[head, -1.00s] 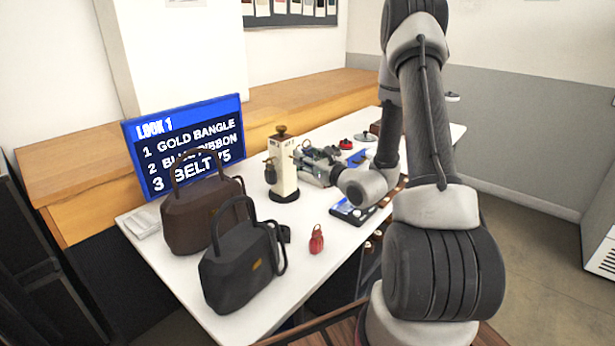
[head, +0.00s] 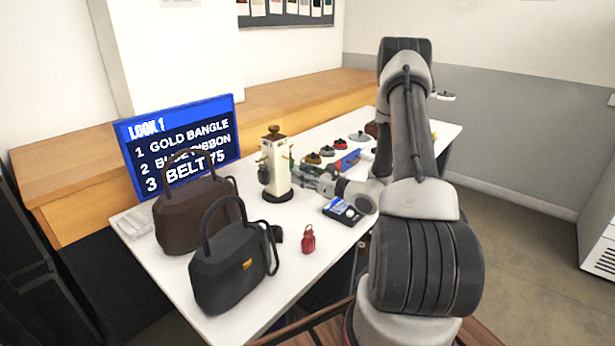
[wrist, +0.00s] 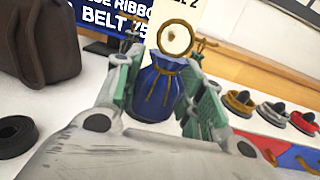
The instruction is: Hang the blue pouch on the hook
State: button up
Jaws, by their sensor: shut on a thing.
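The blue pouch (wrist: 152,92) is between my gripper's (wrist: 160,88) green-padded fingers in the wrist view, gripped at its sides. It is upright, with a gold drawstring and a gold ring (wrist: 190,38) above its neck. The cream hook stand (head: 279,172) is close behind it. Brass hooks show on both sides of the ring, left (wrist: 131,30) and right (wrist: 206,46). A small brown spot shows through the ring; I cannot tell whether a hook passes through it. In the head view my gripper (head: 299,172) is just right of the stand; the pouch is not clear there.
A brown handbag (head: 190,214), a black handbag (head: 232,270) and a red pouch (head: 308,240) stand on the white table (head: 290,285). A dark item (head: 264,173) hangs at the stand's left. A sign (head: 180,145) stands behind.

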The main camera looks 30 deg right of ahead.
aim_at(283, 169)
jog(key=shift+x, duration=2.55)
jog(key=shift+w+a+f, duration=0.2)
jog(key=shift+w+f, duration=0.45)
jog(key=shift+w, duration=0.1)
jog(key=o, duration=1)
